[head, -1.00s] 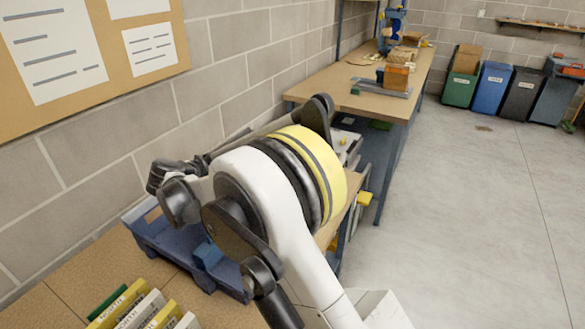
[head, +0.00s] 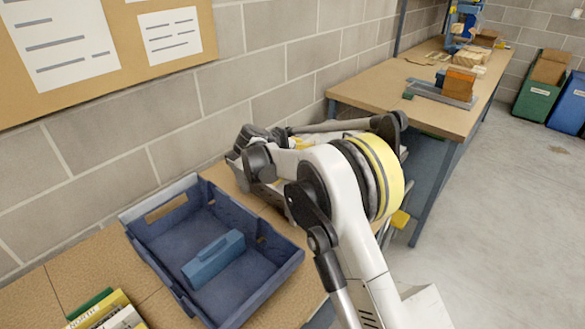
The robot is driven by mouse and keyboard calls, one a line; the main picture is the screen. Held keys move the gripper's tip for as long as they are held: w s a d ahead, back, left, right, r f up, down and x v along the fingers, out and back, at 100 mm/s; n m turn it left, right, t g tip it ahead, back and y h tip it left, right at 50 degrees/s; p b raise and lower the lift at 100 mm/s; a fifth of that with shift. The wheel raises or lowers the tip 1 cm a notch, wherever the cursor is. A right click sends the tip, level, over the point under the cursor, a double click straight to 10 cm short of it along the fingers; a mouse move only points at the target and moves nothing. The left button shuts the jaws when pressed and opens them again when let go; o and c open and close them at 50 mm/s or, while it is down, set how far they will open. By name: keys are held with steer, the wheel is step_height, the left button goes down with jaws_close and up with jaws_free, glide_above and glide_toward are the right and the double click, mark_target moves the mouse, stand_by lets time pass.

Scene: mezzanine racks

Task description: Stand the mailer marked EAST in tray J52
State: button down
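A dark blue open tray (head: 279,268) lies on the brown bench at the lower middle. No marking on it is readable here, so I cannot tell whether it is J52. A smaller blue block (head: 213,258) is inside it; no mailer shows in it. Upright yellow and white mailers (head: 100,312) are cut off at the bottom left edge. One reads NORTH; I cannot make out EAST. My gripper (head: 256,155) seems to be among the dark parts at the arm's far end, beyond the blue tray. Its fingers are not clear, and I see no mailer held.
A block wall with a notice board (head: 110,45) runs along the left. A second workbench (head: 385,78) stands farther back. Open floor (head: 510,230) lies at right.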

steer(key=w+a+f+b, duration=0.3)
steer(key=a+f, duration=0.2)
steer(key=f, duration=0.3)
steer(key=shift+w+a, duration=0.2)
steer(key=shift+w, duration=0.1)
steer(key=shift+f+b, duration=0.6)
steer(key=c, duration=1.4)
jaws_free()
